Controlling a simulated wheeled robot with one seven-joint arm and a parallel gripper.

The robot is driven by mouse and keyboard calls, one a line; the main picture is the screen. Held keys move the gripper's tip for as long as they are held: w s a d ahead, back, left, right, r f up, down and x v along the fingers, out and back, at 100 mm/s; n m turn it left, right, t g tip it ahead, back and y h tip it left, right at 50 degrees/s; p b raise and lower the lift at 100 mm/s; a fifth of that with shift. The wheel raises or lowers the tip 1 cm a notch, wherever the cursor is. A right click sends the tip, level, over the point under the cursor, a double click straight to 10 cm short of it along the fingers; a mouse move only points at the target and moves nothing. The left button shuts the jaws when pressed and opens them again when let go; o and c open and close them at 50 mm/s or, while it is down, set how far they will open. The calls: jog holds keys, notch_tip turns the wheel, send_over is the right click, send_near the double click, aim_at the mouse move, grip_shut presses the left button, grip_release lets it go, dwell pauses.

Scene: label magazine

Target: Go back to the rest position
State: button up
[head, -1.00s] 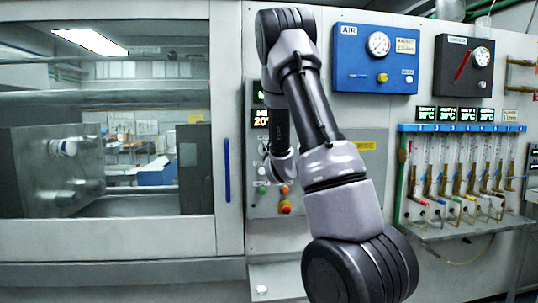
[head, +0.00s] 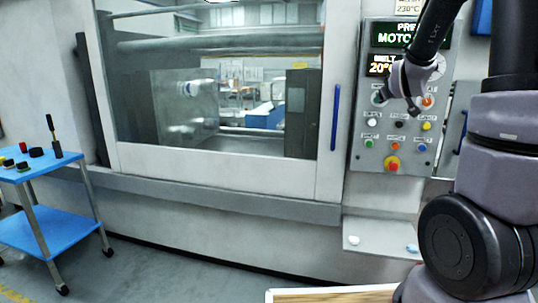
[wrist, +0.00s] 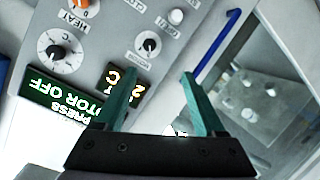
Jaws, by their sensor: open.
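My gripper (head: 399,101) is in front of the upper part of the machine's control panel (head: 365,152) in the head view. In the wrist view my gripper (wrist: 156,74) shows two teal fingers spread apart with nothing between them. The panel (wrist: 112,30) with its dials and green display lies beyond the fingers. I cannot tell the exact gap between the fingers and the panel, but no contact shows. My arm is along the right side of the head view, partly hiding the panel's right side.
A machine door with a window (head: 225,110) and a blue handle (head: 335,118) is left of the panel. A blue trolley (head: 62,232) with small dark and coloured items stands at far left. A wood-edged board (head: 330,295) is at the bottom. The floor between is clear.

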jog(key=s+a+m+g+y, duration=0.2)
jog(key=s+a, duration=0.3)
jog(key=s, duration=0.5)
jog(key=s+a+r+m+g+y, duration=0.1)
jog(key=s+a, duration=0.4)
jog(key=s, duration=0.6)
jog(key=s+a+r+m+g+y, duration=0.1)
jog(key=s+a+m+g, duration=0.3)
jog(key=s, duration=0.6)
jog(key=shift+s+a+y, duration=0.3)
jog(key=shift+a+y, duration=0.35)
jog(key=shift+y, duration=0.25)
